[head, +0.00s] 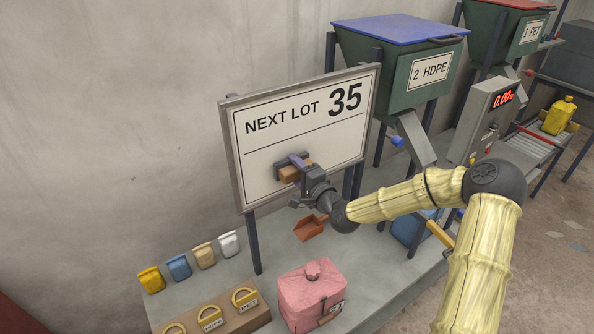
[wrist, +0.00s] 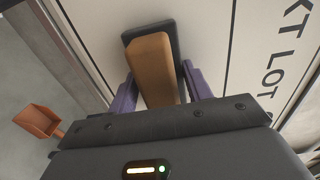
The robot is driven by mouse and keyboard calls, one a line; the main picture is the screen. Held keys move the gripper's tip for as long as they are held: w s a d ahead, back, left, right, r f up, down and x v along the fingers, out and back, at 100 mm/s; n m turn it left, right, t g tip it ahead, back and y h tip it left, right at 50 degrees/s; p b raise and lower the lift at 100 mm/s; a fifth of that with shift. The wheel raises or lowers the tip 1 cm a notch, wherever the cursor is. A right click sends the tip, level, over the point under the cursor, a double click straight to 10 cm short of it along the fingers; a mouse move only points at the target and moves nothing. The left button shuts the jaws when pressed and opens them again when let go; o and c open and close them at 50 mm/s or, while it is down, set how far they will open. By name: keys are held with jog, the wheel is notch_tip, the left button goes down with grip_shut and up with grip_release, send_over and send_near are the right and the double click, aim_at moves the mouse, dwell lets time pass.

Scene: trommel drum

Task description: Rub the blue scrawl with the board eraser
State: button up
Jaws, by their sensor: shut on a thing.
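The board eraser (head: 289,174), a tan block on a dark pad, is held against or very close to the white board (head: 262,185), left of centre and below the ruled line. My gripper (head: 298,170) is shut on it. In the wrist view the purple fingers of my gripper (wrist: 160,84) sit on both sides of the eraser (wrist: 153,60), and its dark pad faces the board (wrist: 205,35). I see no blue scrawl on the visible part of the board; whether any lies behind the eraser and gripper is hidden.
The board reads "NEXT LOT 35". The green hopper (head: 425,72) with a blue lid stands to the right.

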aim_at(290, 179)
jog(key=shift+s+a+r, duration=0.1)
jog(key=shift+s+a, duration=0.35)
jog(key=shift+a, duration=0.3)
jog(key=shift+s+a, duration=0.45)
jog(key=shift+a, duration=0.25)
jog(key=shift+s, duration=0.1)
jog(key=shift+v, duration=2.85)
jog(key=shift+d, duration=0.1)
jog(key=v, duration=0.3)
jog(key=shift+d, duration=0.1)
